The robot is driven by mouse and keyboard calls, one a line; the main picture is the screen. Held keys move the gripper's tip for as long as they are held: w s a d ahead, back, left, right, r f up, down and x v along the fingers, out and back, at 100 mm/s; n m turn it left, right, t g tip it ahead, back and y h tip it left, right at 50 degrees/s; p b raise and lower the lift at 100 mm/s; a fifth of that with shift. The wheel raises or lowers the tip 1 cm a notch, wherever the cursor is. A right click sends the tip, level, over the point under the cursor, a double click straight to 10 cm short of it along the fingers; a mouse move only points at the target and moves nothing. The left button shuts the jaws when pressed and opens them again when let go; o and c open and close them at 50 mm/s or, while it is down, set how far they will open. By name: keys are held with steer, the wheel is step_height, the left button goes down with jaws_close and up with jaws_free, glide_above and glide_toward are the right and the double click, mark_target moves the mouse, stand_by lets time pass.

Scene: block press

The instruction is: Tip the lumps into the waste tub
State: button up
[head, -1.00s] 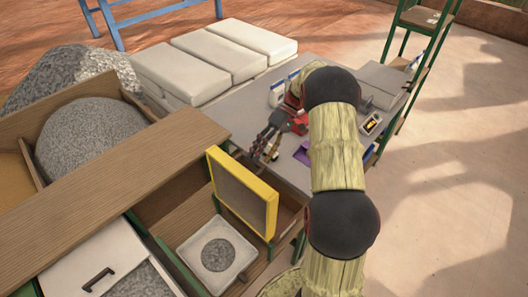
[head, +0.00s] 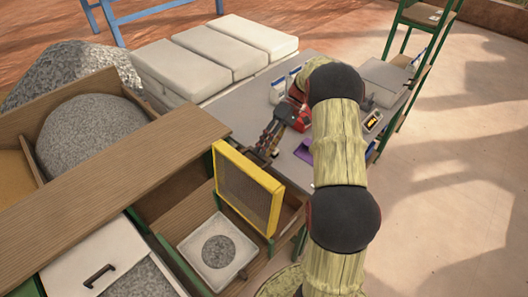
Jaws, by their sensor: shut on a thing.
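A yellow-framed sieve (head: 246,192) with a grey-brown mesh stands steeply tilted in the middle of the head view. My gripper (head: 264,150) is just behind its upper edge. Its jaws are shut on the sieve, though the frame hides the exact contact. I see no lumps on the face turned to me; the far face is hidden. I cannot make out the waste tub with certainty; the area behind and below the sieve is hidden.
A white square pan (head: 192,246) with grey grit sits below the sieve. A wooden plank (head: 115,185) crosses the left side. A grey table (head: 240,103) behind my gripper carries small items. White sacks (head: 215,52) lie at the back.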

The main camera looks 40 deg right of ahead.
steer(key=v, duration=1)
steer(key=shift+r, duration=0.2)
stand_by(0.6)
steer(key=s+a+r+m+t+h+b, duration=0.1)
steer(key=s+a+r+h+b, duration=0.25)
steer(key=a, duration=0.65)
steer(key=s+a+r+t+h+b, duration=0.1)
steer(key=s+a+r+h+b, duration=0.25)
steer(key=a, duration=0.65)
steer(key=s+a+f+t+h+b, duration=0.1)
steer(key=s+a+f+t+b, duration=0.1)
steer(key=s, duration=0.6)
steer(key=s+a+f+m+t+h+b, duration=0.1)
steer(key=s+a+f+t+b, duration=0.1)
steer(key=s+a, duration=0.5)
step_height(320, 180, down, 2)
steer(key=shift+s+f+t, duration=0.15)
steer(key=shift+s+t, duration=0.65)
steer(key=shift+s, duration=0.15)
